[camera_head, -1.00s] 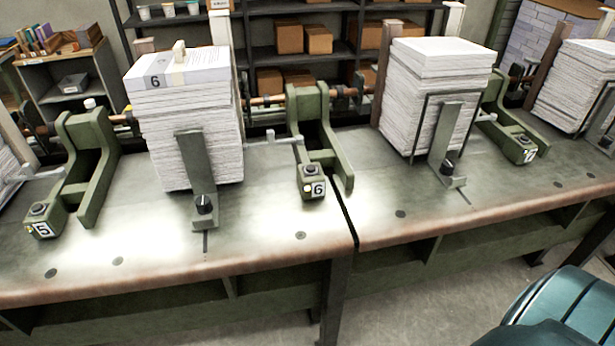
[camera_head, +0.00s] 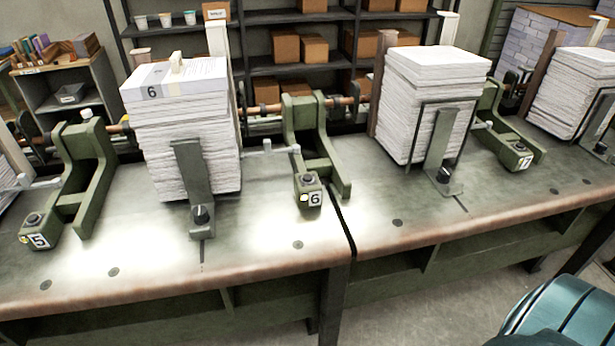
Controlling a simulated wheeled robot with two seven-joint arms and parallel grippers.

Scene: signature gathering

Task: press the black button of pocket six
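The black button of pocket six (camera_head: 308,179) sits on top of a small green box at the front of a green bracket, in the middle of the head view. A white label with a 6 (camera_head: 315,199) is on the box's front, beside a lit yellow lamp (camera_head: 304,198). To its left stands the pocket's tall paper stack (camera_head: 190,140), with a block marked 6 on top, behind a metal stop with a black knob (camera_head: 200,215). Neither of my grippers is in view.
Button box five (camera_head: 37,235) is at the left and box seven (camera_head: 518,157) at the right. Another paper stack (camera_head: 435,90) stands right of a dark gap between benches. The bench front (camera_head: 270,272) is bare. A teal rounded object (camera_head: 560,312) is at the bottom right.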

